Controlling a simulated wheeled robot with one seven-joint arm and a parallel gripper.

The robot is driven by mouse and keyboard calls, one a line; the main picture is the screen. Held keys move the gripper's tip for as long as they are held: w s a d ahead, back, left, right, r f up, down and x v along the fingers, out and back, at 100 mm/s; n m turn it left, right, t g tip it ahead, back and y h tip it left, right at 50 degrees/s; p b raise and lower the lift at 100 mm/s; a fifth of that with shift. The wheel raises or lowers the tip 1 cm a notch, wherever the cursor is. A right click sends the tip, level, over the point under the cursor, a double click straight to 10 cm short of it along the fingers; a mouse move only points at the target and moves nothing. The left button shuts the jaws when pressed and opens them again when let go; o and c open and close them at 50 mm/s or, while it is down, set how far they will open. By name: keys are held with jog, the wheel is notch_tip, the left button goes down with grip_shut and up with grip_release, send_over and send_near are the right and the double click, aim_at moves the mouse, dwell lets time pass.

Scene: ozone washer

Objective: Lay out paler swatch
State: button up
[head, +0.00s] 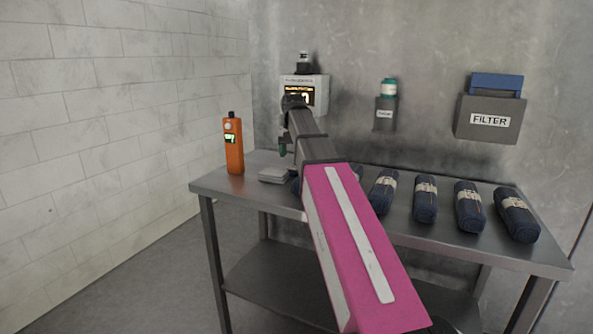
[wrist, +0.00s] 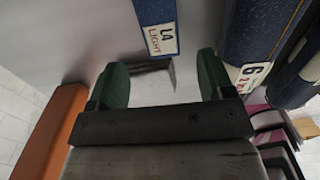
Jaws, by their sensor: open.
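My gripper (wrist: 162,82) is open, its two green fingertips apart with nothing held between them. In the head view my gripper (head: 284,148) is over the left end of the table, near a flat grey block (head: 272,176). In the wrist view a pale grey block (wrist: 152,88) shows between and beyond the fingers. A blue swatch (wrist: 155,14) with a white tag reading "LIGHT" lies just ahead of the fingertips. A dark blue roll (wrist: 258,38) with a tag marked "6" is to the right. My arm partly hides the table's middle in the head view.
Several banded dark blue rolls, including one at the right end (head: 516,214), line the metal table (head: 540,256). An orange handheld meter (head: 233,148) stands at the left. A display unit (head: 308,92), a bottle holder (head: 385,113) and a FILTER box (head: 489,119) are on the wall.

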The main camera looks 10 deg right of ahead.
aim_at(294, 168)
jog(key=shift+d+f, duration=0.1)
jog(key=shift+f, duration=2.65)
jog(key=c, duration=1.1)
jog(key=shift+r, duration=0.15)
